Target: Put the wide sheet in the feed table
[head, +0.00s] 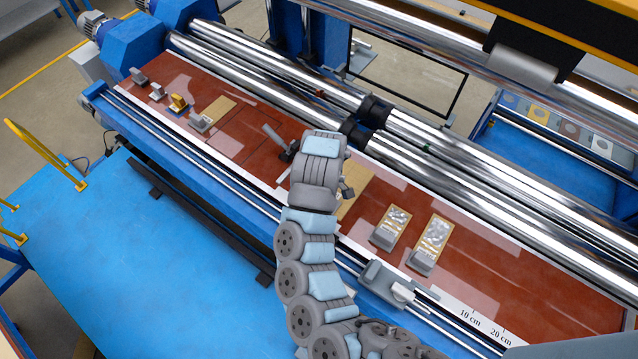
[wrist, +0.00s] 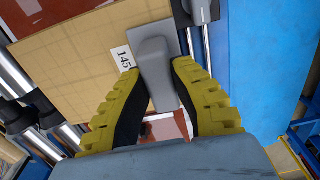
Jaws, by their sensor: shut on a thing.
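In the wrist view, a wide tan sheet (wrist: 75,70) fills the upper left, with a white label reading 145 (wrist: 123,58) near its edge. A grey grip block (wrist: 156,62) sits at that edge. My gripper (wrist: 156,70) has its yellow, ribbed fingers on either side of the block and is shut on it. In the head view, my arm hides the gripper, and a tan piece (head: 353,200) shows just right of it. The red-brown feed table (head: 480,265) lies under the arm, along the steel rollers.
Two small sheets with grey blocks (head: 391,228) (head: 431,245) lie right of my arm. Another tan sheet (head: 216,112) and several small pieces (head: 178,103) lie to the left. Long rollers (head: 430,140) border the far side; a rail with a grey slider (head: 385,283) runs along the near side.

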